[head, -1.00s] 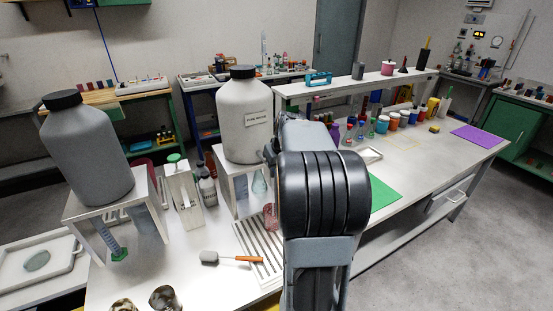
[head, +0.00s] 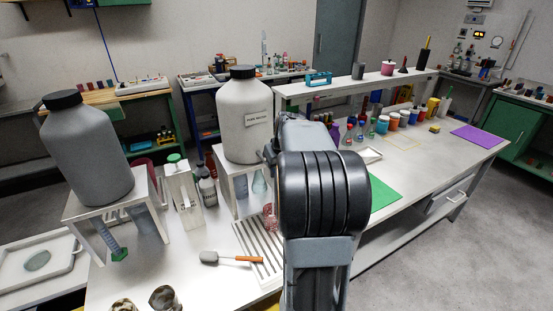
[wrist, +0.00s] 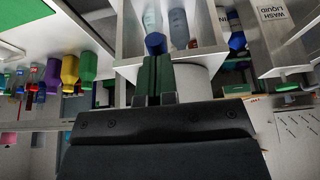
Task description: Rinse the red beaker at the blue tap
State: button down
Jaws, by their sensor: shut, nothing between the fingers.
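A reddish, see-through beaker (head: 269,218) stands at the front right of the white stand under the pale jug (head: 244,115) in the head view, partly hidden by my arm. I cannot make it out in the wrist view. In the wrist view my gripper (wrist: 156,62) is shut and empty, with dark green fingers side by side. A round blue part (wrist: 156,43), which may be the blue tap, sits right at the fingertips in front of the white stand (wrist: 205,52). I cannot tell if they touch. My gripper is hidden behind my arm in the head view.
A grey jug (head: 88,150) on its own stand is at left. A bottle labelled wash liquid (wrist: 275,30) is at right in the wrist view. A green mat (head: 383,193) lies right of my arm.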

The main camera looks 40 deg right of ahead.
jog(key=shift+r, duration=0.2)
jog(key=shift+r+p, duration=0.6)
jog(key=shift+r, duration=0.05)
jog(key=shift+r, duration=0.15)
notch_tip(320, 180, up, 4)
jog(key=p, duration=0.3)
jog(key=shift+r, duration=0.15)
jog(key=v, duration=0.9)
jog(key=shift+r+b, duration=0.25)
jog(key=shift+b, duration=0.15)
jog(key=shift+w, duration=0.15)
